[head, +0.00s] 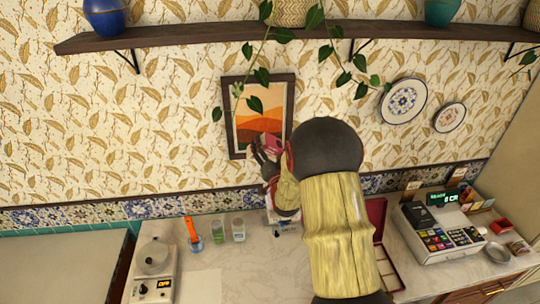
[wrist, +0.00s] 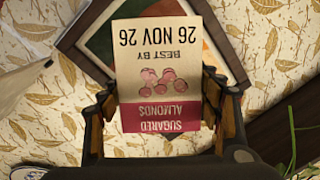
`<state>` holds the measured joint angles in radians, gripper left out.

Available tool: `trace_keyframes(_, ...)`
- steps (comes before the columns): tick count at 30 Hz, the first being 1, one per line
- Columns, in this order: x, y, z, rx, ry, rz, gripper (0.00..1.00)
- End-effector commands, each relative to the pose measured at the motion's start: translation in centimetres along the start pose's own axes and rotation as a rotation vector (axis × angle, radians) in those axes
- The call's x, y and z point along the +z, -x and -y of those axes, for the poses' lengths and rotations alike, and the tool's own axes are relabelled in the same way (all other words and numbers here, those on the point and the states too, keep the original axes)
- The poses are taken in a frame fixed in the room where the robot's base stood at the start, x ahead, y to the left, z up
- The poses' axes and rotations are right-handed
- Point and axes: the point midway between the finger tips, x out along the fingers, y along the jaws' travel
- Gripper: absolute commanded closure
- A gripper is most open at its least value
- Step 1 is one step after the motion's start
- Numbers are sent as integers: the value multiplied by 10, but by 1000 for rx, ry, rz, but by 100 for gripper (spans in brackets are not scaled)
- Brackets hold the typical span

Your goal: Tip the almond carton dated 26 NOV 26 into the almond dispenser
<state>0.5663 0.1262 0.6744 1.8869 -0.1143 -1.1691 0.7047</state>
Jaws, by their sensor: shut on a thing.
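The almond carton (wrist: 160,85) is cream with a crimson band. It reads "26 NOV 26", "BEST BY" and "SUGARED ALMONDS", upside down in the wrist view. My gripper (wrist: 162,108) is shut on it, one finger on each side. In the head view my gripper (head: 266,156) holds the carton (head: 271,141) high above the counter, in front of the framed picture, and my arm covers part of this area. I cannot make out the almond dispenser; a whitish object (head: 285,228) on the counter below is mostly hidden by my arm.
On the counter (head: 205,284) are a scale (head: 154,262), an orange-handled tool (head: 192,232), two small glasses (head: 238,230), an open dark red box (head: 378,215) and a cash register (head: 440,226). A shelf (head: 190,37) with trailing plants hangs above the framed picture (head: 241,133).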

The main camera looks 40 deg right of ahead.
Motion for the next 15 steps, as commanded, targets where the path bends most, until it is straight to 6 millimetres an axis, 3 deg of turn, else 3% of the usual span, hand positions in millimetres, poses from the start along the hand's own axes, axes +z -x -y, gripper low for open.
trace_keyframes(8,6,-2,3,-118,-384,-180,71)
trace_keyframes(15,6,-1,0,-143,-461,-223,71)
